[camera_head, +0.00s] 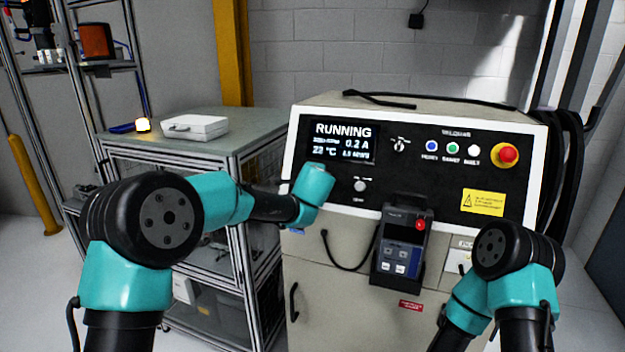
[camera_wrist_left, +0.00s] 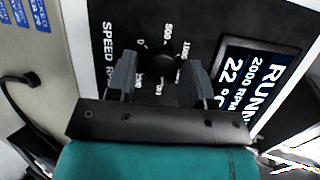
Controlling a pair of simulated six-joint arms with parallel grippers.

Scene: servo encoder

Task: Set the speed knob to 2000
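The black speed knob (camera_wrist_left: 160,67) shows in the left wrist view, ringed by a printed number scale with "SPEED" lettering beside it. My left gripper (camera_wrist_left: 158,74) is open, one finger on each side of the knob. I cannot tell whether the fingers touch it. In the head view my left wrist (camera_head: 314,184) is in front of the panel and hides the knob and fingers. The display (camera_head: 341,143) reads "RUNNING"; in the left wrist view the display (camera_wrist_left: 254,75) shows "2000 RPM". My right arm is at the lower right; its gripper is not in view.
The panel also has a small knob (camera_head: 360,186), a selector (camera_head: 401,145), several push buttons and a red emergency stop (camera_head: 508,155). A handheld unit (camera_head: 402,245) hangs in a holder on the front, with a black cable. A metal cart (camera_head: 190,150) stands left.

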